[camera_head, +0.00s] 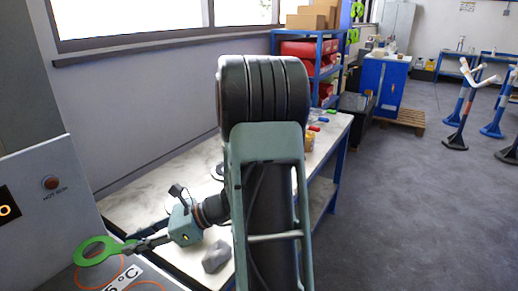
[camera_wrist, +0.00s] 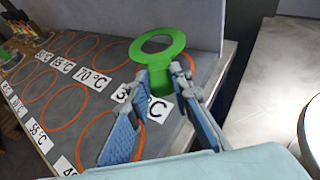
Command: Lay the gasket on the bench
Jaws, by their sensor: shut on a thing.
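The gasket is a flat green ring with a tab (camera_head: 92,259); it also shows at the top middle of the wrist view (camera_wrist: 172,46). My gripper (camera_head: 138,245) is shut on the gasket's tab, between its fingertips in the wrist view (camera_wrist: 163,82). The ring sticks out beyond the fingers, over a grey panel with orange circles (camera_wrist: 75,75). Whether it touches the panel I cannot tell. The bench (camera_head: 150,203) has a pale top and blue legs and stands right of the panel; my arm hides part of it.
A grey rounded lump (camera_head: 216,257) lies on the bench near my gripper. Small coloured items (camera_head: 312,128) lie at its far end. The bench's left part looks clear. The panel carries temperature labels (camera_wrist: 92,79).

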